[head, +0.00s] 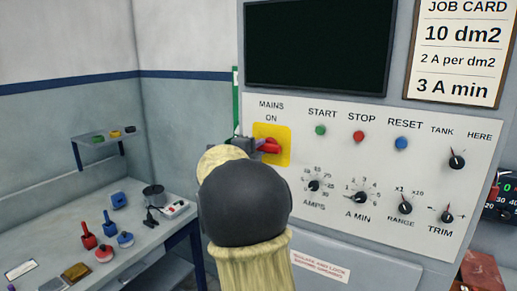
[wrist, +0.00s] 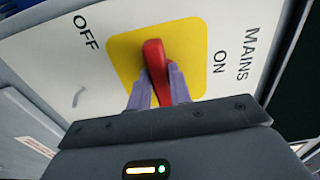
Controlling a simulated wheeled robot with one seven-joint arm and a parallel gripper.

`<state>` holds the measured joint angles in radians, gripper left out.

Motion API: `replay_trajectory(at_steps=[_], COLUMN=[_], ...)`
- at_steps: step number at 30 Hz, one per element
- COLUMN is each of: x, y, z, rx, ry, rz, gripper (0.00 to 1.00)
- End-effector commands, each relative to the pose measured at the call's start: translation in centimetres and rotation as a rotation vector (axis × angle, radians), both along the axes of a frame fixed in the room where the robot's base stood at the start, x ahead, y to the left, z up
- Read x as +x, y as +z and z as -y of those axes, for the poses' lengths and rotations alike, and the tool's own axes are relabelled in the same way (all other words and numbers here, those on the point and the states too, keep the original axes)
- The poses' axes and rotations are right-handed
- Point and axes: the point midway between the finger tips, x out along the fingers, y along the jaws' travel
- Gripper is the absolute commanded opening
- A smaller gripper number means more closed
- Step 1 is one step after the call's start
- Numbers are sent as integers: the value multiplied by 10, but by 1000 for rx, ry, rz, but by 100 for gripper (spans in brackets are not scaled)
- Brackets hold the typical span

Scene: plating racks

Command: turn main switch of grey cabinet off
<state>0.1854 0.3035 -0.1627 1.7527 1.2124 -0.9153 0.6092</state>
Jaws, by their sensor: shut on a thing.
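The grey cabinet (head: 228,100) has a white panel with a yellow plate (head: 285,133) under the words MAINS and ON. The red main switch handle (head: 270,147) sits on this plate. In the wrist view the handle (wrist: 154,55) stands between the two fingers of my gripper (wrist: 158,76), which is shut on it. There, ON is right of the yellow plate (wrist: 195,40) and OFF is at its upper left. The handle lies across the plate, not pointing squarely at ON. In the head view my arm hides the area below the switch and OFF cannot be seen.
Right of the switch are a green START button (head: 320,130), a red STOP button (head: 359,136), a blue RESET button (head: 401,143) and several black knobs. A dark screen (head: 318,45) is above. A bench (head: 130,255) with small tools stands at the left.

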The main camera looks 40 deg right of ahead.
Motion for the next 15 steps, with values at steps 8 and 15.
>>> replay_trajectory(at_steps=[8, 15], x=[1, 0], y=[0, 0], z=[0, 0], rx=[-2, -1], ry=[2, 1], rz=[-4, -3], gripper=[0, 42])
